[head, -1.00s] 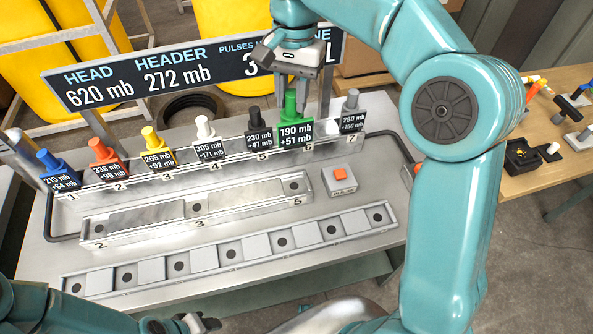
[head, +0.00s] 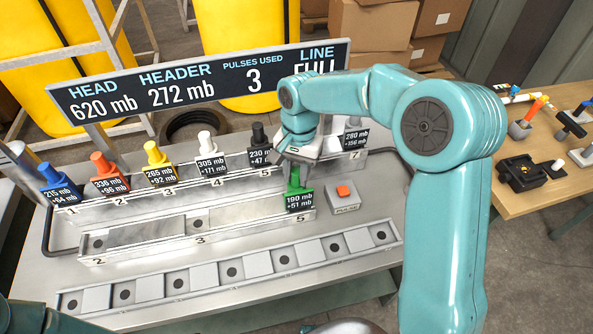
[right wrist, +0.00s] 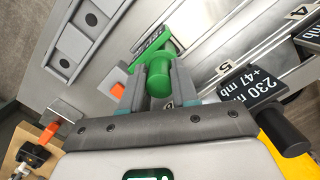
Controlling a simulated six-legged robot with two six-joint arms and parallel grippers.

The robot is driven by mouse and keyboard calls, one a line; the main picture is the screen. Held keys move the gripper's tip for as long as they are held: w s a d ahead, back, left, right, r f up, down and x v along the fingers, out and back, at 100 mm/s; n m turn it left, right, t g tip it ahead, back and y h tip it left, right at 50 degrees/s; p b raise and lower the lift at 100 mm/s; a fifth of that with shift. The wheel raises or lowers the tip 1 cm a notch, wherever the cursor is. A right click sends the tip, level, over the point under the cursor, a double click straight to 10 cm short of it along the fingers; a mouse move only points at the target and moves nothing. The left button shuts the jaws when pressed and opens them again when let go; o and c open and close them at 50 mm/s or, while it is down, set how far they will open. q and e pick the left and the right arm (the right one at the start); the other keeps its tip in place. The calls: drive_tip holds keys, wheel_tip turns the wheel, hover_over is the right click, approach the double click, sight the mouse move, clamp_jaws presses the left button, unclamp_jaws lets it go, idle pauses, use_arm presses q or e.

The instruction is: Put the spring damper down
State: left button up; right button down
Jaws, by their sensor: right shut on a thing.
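The green spring damper (head: 294,189), with a dark plate reading 190 mb +51 mb, is upright at the right end of the middle rail (head: 150,248), by the number 5. My right gripper (head: 298,160) is above it, shut on its green top. The right wrist view shows the green knob (right wrist: 160,76) between the two fingers (right wrist: 158,92). I cannot tell whether its base rests in the rail or hangs just above it. My left gripper is not in view.
Blue (head: 58,180), orange (head: 106,172), yellow (head: 158,160), white (head: 209,152), black (head: 259,145) and grey (head: 354,134) dampers stand in the back row. A button box (head: 343,198) is close right of the green damper. The front rail (head: 205,277) holds no dampers.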

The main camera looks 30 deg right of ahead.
drive_tip(key=shift+s+r, duration=0.1)
drive_tip(key=c, duration=0.9)
unclamp_jaws()
drive_tip(key=shift+f, duration=0.2)
drive_tip(key=shift+o, duration=0.2)
drive_tip(key=shift+r, duration=0.35)
wheel_tip(320, 180, up, 12)
drive_tip(key=w+d, duration=0.1)
drive_tip(key=shift+f, duration=0.2)
